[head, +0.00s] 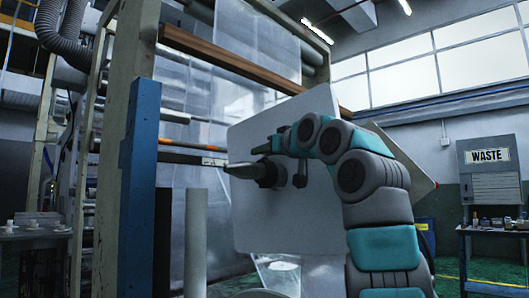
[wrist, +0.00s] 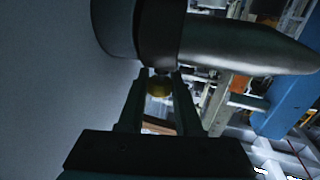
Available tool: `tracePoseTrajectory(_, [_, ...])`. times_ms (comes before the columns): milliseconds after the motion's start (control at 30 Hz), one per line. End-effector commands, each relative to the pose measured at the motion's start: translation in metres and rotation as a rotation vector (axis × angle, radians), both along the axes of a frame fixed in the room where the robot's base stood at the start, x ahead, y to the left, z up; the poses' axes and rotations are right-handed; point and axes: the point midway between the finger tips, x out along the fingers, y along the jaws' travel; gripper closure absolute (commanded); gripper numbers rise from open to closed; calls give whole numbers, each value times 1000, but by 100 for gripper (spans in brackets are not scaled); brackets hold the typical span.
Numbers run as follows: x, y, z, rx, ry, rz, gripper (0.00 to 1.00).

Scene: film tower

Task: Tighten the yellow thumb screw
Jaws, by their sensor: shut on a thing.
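The yellow thumb screw (wrist: 159,87) shows in the wrist view between the two fingers of my gripper (wrist: 160,76), just below a dark collar (wrist: 155,50). My gripper is shut on it. A grey tapered spindle (wrist: 235,50) runs right from the collar. In the head view the spindle (head: 241,170) points left from a pale upright panel (head: 300,225), and my gripper (head: 260,150) is at the top of its collar. The screw cannot be made out in the head view.
A blue post (head: 139,190) and a tall pale frame stand at the left. A wooden bar (head: 225,62) and hanging clear film (head: 262,35) are above the panel. A WASTE board (head: 489,165) and a dark table with small items (head: 490,228) are at the far right.

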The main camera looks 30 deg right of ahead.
Motion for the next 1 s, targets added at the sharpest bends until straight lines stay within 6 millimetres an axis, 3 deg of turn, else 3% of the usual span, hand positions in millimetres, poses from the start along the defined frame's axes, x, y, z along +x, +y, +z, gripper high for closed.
tracePoseTrajectory(1000, [0, 0, 0, -1, 0, -63, 100])
